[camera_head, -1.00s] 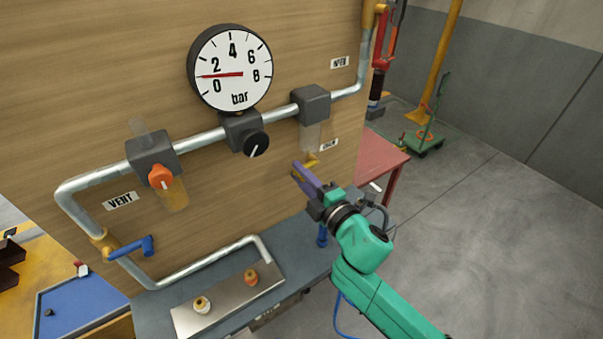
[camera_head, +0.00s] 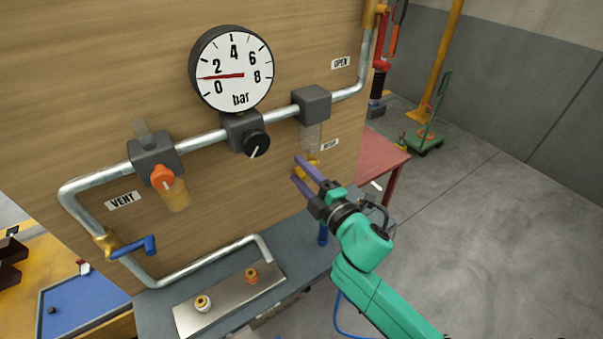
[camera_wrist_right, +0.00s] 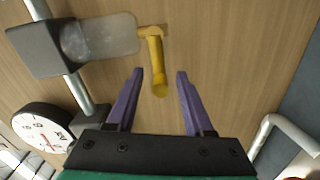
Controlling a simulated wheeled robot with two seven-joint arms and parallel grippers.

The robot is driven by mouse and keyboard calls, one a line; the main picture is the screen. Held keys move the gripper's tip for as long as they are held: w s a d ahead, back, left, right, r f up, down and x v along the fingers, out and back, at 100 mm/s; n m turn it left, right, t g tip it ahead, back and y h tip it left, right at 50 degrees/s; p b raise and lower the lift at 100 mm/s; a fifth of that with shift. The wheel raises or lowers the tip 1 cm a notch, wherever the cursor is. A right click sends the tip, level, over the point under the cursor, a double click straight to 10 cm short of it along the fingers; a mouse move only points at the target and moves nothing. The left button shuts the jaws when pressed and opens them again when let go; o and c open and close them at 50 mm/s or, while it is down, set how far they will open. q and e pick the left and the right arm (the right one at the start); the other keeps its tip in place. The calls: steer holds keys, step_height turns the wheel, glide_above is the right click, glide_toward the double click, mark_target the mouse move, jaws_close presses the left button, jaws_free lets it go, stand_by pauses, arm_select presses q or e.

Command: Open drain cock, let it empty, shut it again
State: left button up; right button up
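The yellow drain cock (camera_head: 312,163) sits under the clear, cloudy bowl (camera_head: 311,138) of the right-hand grey block (camera_head: 311,102) on the pipe. In the right wrist view the cock's handle (camera_wrist_right: 157,68) points down toward my right gripper (camera_wrist_right: 160,73). The two purple fingers are open, one on each side of the handle's end, with gaps on both sides. In the head view my right gripper (camera_head: 297,168) is just in front of the cock and partly covers it. I cannot tell whether liquid is in the bowl. My left gripper is not in view.
A pressure gauge (camera_head: 231,70) reads about 1 bar, above a black knob (camera_head: 256,145). A block with an orange knob (camera_head: 163,176) and a blue-handled valve (camera_head: 135,247) are to the left. A steel plate (camera_head: 230,298) lies on the bench below. A red table (camera_head: 380,162) stands behind.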

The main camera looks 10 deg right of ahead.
steer(key=b+v, duration=0.2)
steer(key=v, duration=1.2)
steer(key=shift+s, duration=0.25)
steer(key=shift+d, duration=0.1)
